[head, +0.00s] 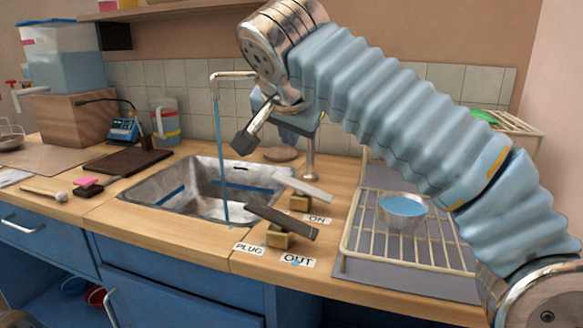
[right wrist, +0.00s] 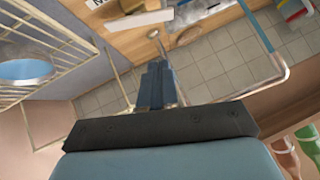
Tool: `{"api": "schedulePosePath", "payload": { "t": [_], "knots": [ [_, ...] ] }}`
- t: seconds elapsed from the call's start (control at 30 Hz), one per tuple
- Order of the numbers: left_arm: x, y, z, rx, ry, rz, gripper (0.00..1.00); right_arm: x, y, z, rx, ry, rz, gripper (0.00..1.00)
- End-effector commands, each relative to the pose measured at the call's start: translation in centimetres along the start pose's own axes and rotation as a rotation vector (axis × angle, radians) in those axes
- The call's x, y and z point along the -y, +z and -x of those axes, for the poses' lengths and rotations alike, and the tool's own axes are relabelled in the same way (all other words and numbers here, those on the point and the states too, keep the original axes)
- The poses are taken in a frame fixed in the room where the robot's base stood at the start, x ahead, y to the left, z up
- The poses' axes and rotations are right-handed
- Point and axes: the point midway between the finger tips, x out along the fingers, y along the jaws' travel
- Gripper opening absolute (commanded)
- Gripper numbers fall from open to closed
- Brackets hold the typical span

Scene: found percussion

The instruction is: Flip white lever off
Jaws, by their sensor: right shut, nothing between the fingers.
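The white lever (head: 303,188) is a pale flat bar on a brass block beside the ON label (head: 317,219), at the sink's right edge. It is tilted, its left end higher. A pale bar that looks like this lever (right wrist: 140,20) also shows at the top of the right wrist view. My right gripper (head: 310,125) is above and behind the lever, near the tap post, apart from the lever. Its blue fingers (right wrist: 158,72) are shut and empty. My forearm hides part of it in the head view. My left gripper is not in view.
The tap (head: 235,75) runs a stream of water into the metal sink (head: 160,195). A darker grey lever (head: 281,221) stands nearer, by the PLUG and OUT labels. A wire dish rack (head: 425,255) with a metal bowl (head: 402,212) lies to the right.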

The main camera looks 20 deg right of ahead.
Motion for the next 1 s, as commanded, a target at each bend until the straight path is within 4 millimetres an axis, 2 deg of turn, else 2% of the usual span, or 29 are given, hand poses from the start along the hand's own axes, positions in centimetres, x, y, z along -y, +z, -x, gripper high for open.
{"api": "schedulePosePath", "payload": {
  "t": [0.23, 0.37, 0.47, 0.83, 1.0],
  "knots": [
    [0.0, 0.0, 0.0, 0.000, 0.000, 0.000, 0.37, 0.0, 0.0, -0.1, 0.000, 0.000, 0.001, 0.00],
    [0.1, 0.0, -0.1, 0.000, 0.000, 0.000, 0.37, 0.0, 0.0, -0.9, 0.000, 0.002, 0.001, 0.00],
    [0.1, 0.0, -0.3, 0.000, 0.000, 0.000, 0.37, -0.1, 0.1, -2.4, 0.001, 0.003, 0.001, 0.00],
    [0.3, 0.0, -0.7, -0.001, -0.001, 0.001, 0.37, -0.1, 0.1, -10.1, 0.002, 0.004, 0.001, 0.00],
    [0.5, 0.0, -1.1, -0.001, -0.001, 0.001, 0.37, -0.1, 1.9, -11.9, 0.001, 0.001, 0.002, 0.00]
  ]
}}
